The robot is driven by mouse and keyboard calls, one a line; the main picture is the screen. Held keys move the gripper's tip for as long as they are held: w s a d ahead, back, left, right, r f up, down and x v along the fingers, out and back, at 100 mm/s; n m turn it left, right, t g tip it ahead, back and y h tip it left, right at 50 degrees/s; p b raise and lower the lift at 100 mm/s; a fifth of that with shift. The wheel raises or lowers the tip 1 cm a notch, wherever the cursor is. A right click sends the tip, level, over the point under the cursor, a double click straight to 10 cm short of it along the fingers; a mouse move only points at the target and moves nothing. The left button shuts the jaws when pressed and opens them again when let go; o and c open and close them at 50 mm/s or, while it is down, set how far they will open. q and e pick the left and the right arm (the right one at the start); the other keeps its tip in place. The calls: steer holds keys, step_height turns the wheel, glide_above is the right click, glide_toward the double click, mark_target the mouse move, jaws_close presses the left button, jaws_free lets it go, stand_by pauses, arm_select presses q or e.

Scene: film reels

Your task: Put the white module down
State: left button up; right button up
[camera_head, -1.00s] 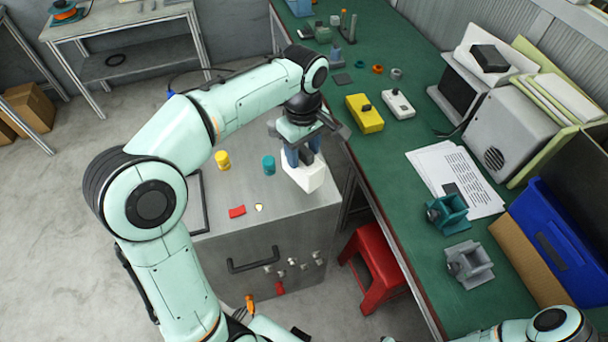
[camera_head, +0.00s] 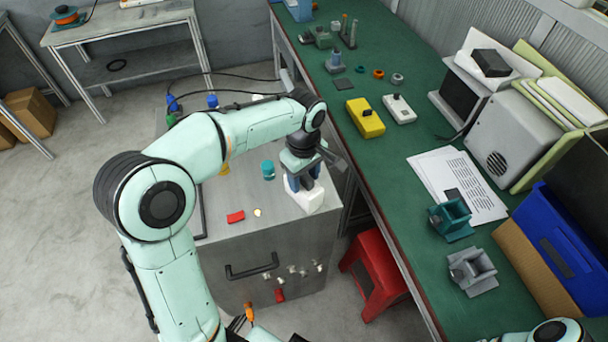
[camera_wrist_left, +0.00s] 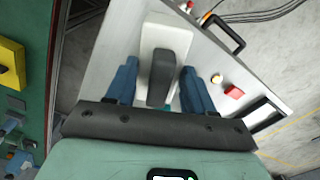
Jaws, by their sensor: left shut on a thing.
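The white module (camera_head: 306,201) is a white block with a dark grey grip on top. It is over the right front part of the grey metal cabinet top (camera_head: 270,218). My left gripper (camera_head: 301,183) is above it, with its blue fingers on both sides of the grip. In the left wrist view, the gripper (camera_wrist_left: 160,90) is shut on the module's grey grip (camera_wrist_left: 168,72), with the white body (camera_wrist_left: 163,32) beyond it. I cannot tell if the module's underside touches the cabinet. My right gripper is out of view.
A teal cylinder (camera_head: 268,170), a red block (camera_head: 235,217) and a partly hidden yellow cylinder (camera_head: 224,169) stand on the cabinet top. The green bench (camera_head: 400,150) runs along the right, with a yellow box (camera_head: 365,118) on it. A red stool (camera_head: 372,275) is beside the cabinet.

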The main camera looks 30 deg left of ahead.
arm_select(q)
steer(key=o, duration=1.2)
steer(key=shift+s+f, duration=0.1)
steer(key=shift+c, duration=0.2)
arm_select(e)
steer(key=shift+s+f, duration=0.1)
arm_select(q)
steer(key=shift+r, duration=0.3)
step_height(320, 180, up, 12)
steer(key=p, duration=0.2)
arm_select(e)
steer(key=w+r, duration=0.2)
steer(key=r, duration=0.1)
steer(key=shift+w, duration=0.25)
arm_select(q)
steer(key=shift+f, duration=0.15)
